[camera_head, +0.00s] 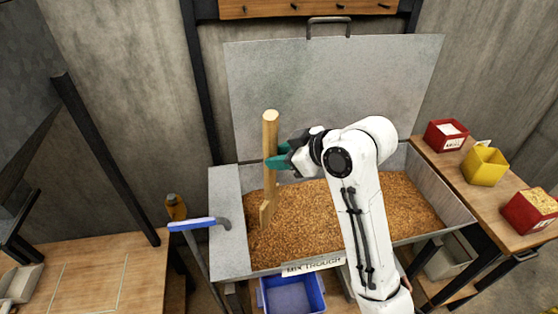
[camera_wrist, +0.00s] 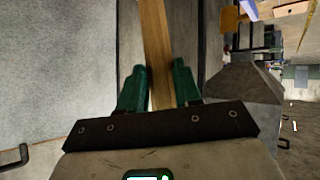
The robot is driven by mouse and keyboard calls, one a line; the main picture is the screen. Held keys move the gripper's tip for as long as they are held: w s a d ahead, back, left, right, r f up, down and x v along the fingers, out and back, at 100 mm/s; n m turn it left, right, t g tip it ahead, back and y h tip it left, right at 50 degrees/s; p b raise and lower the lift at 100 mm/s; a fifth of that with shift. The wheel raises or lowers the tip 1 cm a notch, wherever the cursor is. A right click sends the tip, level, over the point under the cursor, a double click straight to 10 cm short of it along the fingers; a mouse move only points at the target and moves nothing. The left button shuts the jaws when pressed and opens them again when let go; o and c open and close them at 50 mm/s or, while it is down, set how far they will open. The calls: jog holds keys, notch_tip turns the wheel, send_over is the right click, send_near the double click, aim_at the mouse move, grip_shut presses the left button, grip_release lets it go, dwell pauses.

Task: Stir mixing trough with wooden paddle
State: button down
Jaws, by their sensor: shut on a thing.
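The mixing trough (camera_head: 232,262) is a grey metal bin full of brown grain (camera_head: 320,212), with its lid (camera_head: 335,95) raised at the back. The wooden paddle (camera_head: 270,150) stands nearly upright at the left part of the trough. Its broader lower end is at the grain; whether its tip is sunk in the grain is hard to tell. My gripper (camera_head: 280,160) has green fingers and is shut on the paddle's handle, reaching it from the right. In the wrist view the handle (camera_wrist: 156,50) runs between the green fingers of my gripper (camera_wrist: 161,90).
Red bins (camera_head: 446,136) and a yellow bin (camera_head: 484,167) stand on a wooden bench at the right. A blue-handled tool (camera_head: 192,224) leans at the trough's left side. A blue crate (camera_head: 290,295) sits below the front. A wooden table (camera_head: 90,270) is at the left.

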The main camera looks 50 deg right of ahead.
notch_tip(320, 180, up, 11)
jog(key=d, duration=0.1)
jog(key=shift+s, duration=0.3)
dwell(1.0)
